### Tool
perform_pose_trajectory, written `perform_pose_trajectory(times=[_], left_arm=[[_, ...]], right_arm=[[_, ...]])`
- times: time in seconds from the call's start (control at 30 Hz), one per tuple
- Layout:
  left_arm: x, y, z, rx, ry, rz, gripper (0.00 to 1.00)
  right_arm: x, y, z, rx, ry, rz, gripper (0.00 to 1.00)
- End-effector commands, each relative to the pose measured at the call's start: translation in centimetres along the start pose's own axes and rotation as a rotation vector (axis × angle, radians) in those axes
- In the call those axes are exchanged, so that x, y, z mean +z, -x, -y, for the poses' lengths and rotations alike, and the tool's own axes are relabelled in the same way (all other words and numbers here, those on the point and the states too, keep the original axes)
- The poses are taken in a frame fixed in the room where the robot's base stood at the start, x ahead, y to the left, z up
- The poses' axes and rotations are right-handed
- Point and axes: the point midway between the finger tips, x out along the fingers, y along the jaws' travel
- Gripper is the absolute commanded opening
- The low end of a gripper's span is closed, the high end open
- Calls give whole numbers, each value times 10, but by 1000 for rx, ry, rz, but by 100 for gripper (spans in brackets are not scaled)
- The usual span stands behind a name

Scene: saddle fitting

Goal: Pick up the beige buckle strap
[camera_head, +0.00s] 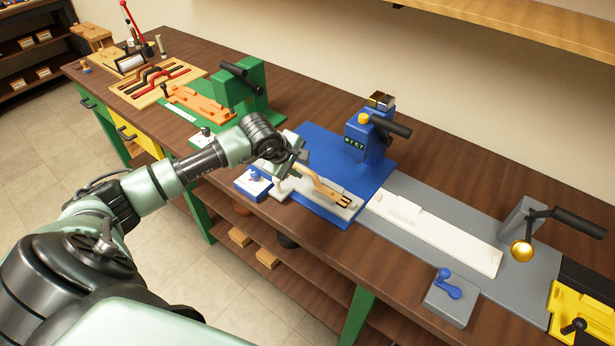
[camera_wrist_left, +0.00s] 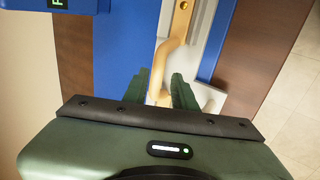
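The beige buckle strap (camera_head: 326,190) lies along the white fixture bar of the blue station, its dark-slotted forked end toward the lower right. My left gripper (camera_head: 290,165) is at the strap's other end in the head view. In the left wrist view the strap (camera_wrist_left: 181,22) runs down to my two green fingers (camera_wrist_left: 160,92), one on each side of it. The fingers stand apart with the strap between them. Whether they press on it cannot be made out. My right gripper is not in view.
The blue press (camera_head: 368,135) with a black handle stands behind the strap. A small blue block (camera_head: 253,184) sits left of the gripper. A grey station with a long white bar (camera_head: 435,232) lies to the right, and a green station (camera_head: 240,88) to the left.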

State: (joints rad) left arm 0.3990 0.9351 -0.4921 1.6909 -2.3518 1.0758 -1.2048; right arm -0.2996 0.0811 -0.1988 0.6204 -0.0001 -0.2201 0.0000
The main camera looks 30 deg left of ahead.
Motion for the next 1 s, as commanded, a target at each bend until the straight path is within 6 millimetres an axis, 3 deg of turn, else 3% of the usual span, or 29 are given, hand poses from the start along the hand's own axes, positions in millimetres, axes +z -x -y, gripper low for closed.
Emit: perform_pose_trajectory(times=[0.2, 0.33, 0.67, 0.77, 1.0], left_arm=[[-6, -24, -5, -1, 6, 4, 27], [-6, -42, -4, 2, 5, 5, 27], [-6, -49, -3, 2, 2, 4, 27], [-6, -49, -3, 2, 2, 4, 0], [-6, -49, -3, 3, 3, 4, 0]], right_arm=[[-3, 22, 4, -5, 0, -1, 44], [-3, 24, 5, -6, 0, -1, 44], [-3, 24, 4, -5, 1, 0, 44], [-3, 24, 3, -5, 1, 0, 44], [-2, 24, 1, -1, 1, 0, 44]])
